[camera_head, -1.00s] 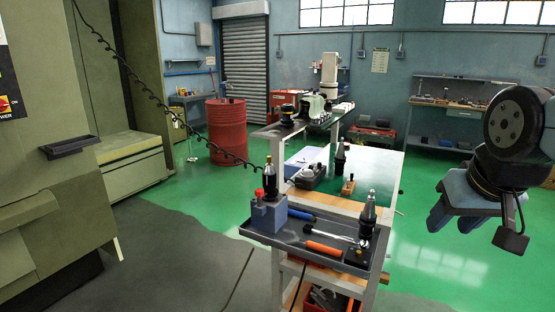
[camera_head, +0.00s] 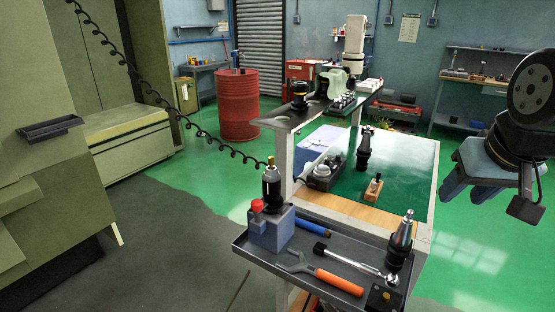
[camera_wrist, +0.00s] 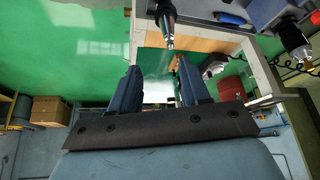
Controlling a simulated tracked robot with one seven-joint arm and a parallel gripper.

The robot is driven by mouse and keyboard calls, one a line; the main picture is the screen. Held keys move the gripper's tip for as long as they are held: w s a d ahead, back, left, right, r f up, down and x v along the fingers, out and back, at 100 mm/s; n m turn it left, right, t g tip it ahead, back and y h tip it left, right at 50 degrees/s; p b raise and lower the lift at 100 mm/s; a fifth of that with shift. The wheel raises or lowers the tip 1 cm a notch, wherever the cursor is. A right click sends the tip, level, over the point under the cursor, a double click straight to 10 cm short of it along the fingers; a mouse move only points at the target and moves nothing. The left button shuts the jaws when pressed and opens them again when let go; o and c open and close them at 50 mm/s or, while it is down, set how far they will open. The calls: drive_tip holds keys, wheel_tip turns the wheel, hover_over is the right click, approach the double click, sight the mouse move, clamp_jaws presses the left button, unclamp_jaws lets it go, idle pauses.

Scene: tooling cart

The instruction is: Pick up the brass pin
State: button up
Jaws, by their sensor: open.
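A small wooden block (camera_head: 372,190) stands at the near edge of the green mat on the cart. A small upright piece sticks up from it, too small to tell for sure whether it is the brass pin. No other clear brass pin shows. My gripper (camera_head: 468,190) hangs in the air to the right of the cart, fingers pointing down in the head view, apart from everything. In the wrist view my gripper (camera_wrist: 158,68) is open and empty, with the cart and a tool holder (camera_wrist: 166,20) beyond the fingers.
The grey tray (camera_head: 325,268) at the cart's near end holds an orange-handled wrench (camera_head: 335,281), a ratchet, a blue-handled tool, a blue block and a tapered tool holder (camera_head: 400,240). Another dark holder (camera_head: 364,150) stands on the mat. Green floor (camera_head: 480,240) is free at right.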

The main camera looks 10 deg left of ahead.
drive_tip(key=w+a+r+n+g+y, duration=0.1)
drive_tip(key=w+a+r+n+y, duration=0.35)
drive_tip(key=w+a, duration=0.85)
drive_tip(key=n+g+h, duration=0.1)
drive_tip(key=n+g, duration=0.1)
drive_tip(key=n, duration=0.4)
hover_over(272, 157)
drive_tip(key=d, duration=0.2)
wheel_tip(272, 157, down, 5)
drive_tip(key=shift+s+a+f, duration=0.1)
drive_tip(key=shift+a+f, duration=0.2)
drive_tip(key=shift+f, duration=0.55)
drive_tip(key=shift+a+f, duration=0.3)
drive_tip(key=shift+f, duration=0.5)
drive_tip(key=shift+s+a+f, duration=0.1)
drive_tip(key=shift+a+f, duration=0.2)
drive_tip(key=shift+f, duration=0.55)
clamp_jaws()
